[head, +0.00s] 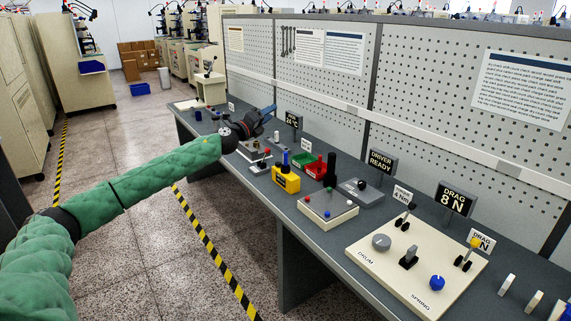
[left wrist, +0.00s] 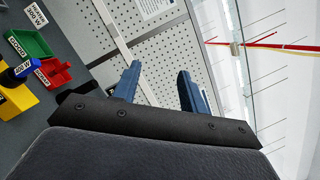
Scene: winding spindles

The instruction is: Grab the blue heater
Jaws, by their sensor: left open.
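My left gripper (head: 272,111) reaches in from the left over the far half of the workbench. Its blue fingers are open and empty. In the left wrist view the open fingers (left wrist: 160,68) point toward the pegboard, with nothing between them. A blue upright piece (head: 286,157) stands in a yellow holder (head: 286,181), nearer to me than the gripper. The blue piece (left wrist: 25,68) also shows at the left edge of the wrist view, away from the fingers. I cannot tell for sure whether this piece is the blue heater. My right gripper is out of view.
A green bin (head: 303,159) and a red bin (head: 314,169) stand beside the yellow holder. A sign reading 24°C (head: 292,119) stands behind. A cream DRUM and SPRING panel (head: 395,276) lies nearer. The pegboard (head: 420,75) closes off the bench's back.

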